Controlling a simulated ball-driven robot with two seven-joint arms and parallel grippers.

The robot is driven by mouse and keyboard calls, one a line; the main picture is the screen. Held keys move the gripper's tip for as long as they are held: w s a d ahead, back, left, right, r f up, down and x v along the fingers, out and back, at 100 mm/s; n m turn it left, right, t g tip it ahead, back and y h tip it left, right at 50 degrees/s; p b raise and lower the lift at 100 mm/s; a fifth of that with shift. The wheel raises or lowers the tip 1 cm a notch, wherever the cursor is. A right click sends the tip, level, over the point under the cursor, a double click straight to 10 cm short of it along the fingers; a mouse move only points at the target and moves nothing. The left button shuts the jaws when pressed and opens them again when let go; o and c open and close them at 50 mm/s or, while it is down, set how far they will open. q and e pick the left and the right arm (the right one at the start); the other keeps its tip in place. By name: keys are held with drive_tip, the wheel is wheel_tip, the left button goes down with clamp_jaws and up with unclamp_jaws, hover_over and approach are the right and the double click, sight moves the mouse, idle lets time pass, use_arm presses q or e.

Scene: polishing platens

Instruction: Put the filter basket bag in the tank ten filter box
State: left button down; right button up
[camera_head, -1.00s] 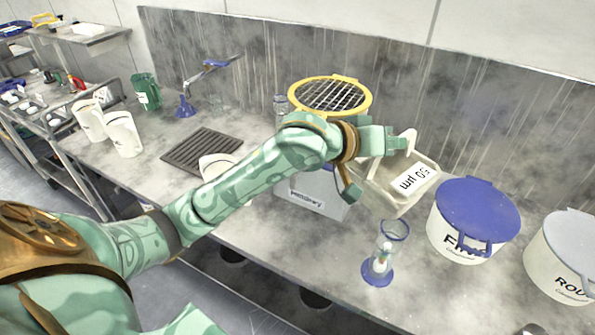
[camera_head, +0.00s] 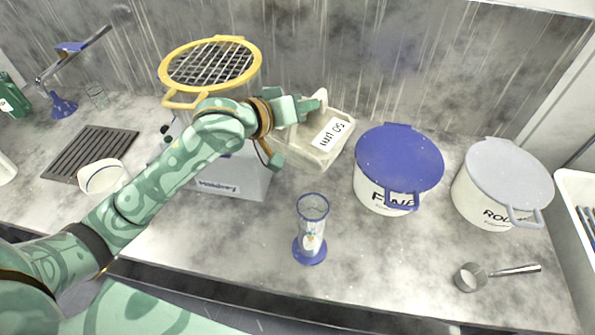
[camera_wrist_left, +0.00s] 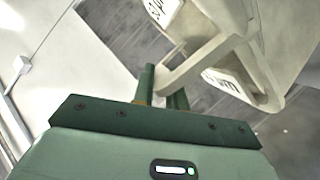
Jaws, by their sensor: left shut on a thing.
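A cream, open-topped container labelled "50 µm" (camera_head: 309,150), which looks like the filter basket bag, is behind and right of the grey box in the head view. My left gripper (camera_head: 308,108) is shut on its handle at the upper left. In the left wrist view, the pale handle (camera_wrist_left: 190,66) runs between my two green fingers. The container's underside is partly hidden, so I cannot tell whether it touches the counter. I cannot make out any box marked as the tank ten filter box. My right gripper is not in view.
A yellow-rimmed sieve (camera_head: 210,64) sits above the grey box (camera_head: 232,178). A blue-lidded bucket (camera_head: 398,160) and a grey-lidded bucket (camera_head: 506,180) stand right. A blue-based glass cylinder (camera_head: 311,228) and a metal scoop (camera_head: 488,275) stand in front. A white tray (camera_head: 572,185) is far right.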

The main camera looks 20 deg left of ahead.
use_arm(q)
wheel_tip(320, 180, down, 20)
drive_tip(key=b, duration=0.6)
drive_tip(key=c, duration=1.4)
unclamp_jaws()
drive_tip(key=shift+s, duration=0.1)
drive_tip(key=shift+s, duration=0.1)
